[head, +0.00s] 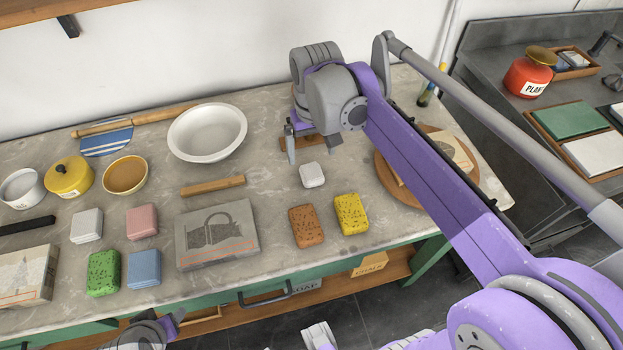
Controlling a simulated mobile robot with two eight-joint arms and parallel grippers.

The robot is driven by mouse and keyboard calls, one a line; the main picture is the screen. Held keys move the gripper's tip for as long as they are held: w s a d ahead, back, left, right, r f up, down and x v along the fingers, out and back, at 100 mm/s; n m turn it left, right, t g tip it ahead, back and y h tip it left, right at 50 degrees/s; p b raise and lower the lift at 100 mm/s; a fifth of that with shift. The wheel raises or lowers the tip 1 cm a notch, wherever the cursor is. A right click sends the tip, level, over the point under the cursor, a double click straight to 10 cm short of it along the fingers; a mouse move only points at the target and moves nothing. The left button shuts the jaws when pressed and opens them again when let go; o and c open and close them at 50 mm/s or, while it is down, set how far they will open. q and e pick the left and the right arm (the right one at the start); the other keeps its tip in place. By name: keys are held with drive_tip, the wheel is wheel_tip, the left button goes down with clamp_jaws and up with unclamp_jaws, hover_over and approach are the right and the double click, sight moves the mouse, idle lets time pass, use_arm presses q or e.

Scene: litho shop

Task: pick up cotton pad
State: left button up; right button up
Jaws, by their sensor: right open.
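A small white pad with rounded corners (312,175), which looks like the cotton pad, lies flat on the grey worktable (270,216). My right gripper (311,146) is just behind it in the picture, pointing down, with its fingers apart and nothing visible between them. The pad appears clear of the fingers; the exact height of the fingertips is hard to judge.
Orange (306,226) and yellow (351,213) speckled sponges lie in front of the pad. A white bowl (207,132) stands farther back.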

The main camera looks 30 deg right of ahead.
drive_tip(key=w+d, duration=0.1)
drive_tip(key=w, duration=0.1)
drive_tip(key=b, duration=0.1)
hover_over(312, 174)
drive_tip(key=shift+g, duration=0.4)
drive_tip(key=f, duration=0.5)
drive_tip(key=shift+w+d+f, duration=0.15)
drive_tip(key=shift+w+d, duration=0.15)
drive_tip(key=shift+w, duration=0.05)
drive_tip(key=f, duration=0.5)
drive_tip(key=shift+s+a+f+b, duration=0.1)
drive_tip(key=shift+s+a+b, duration=0.15)
drive_tip(key=shift+s+b, duration=0.1)
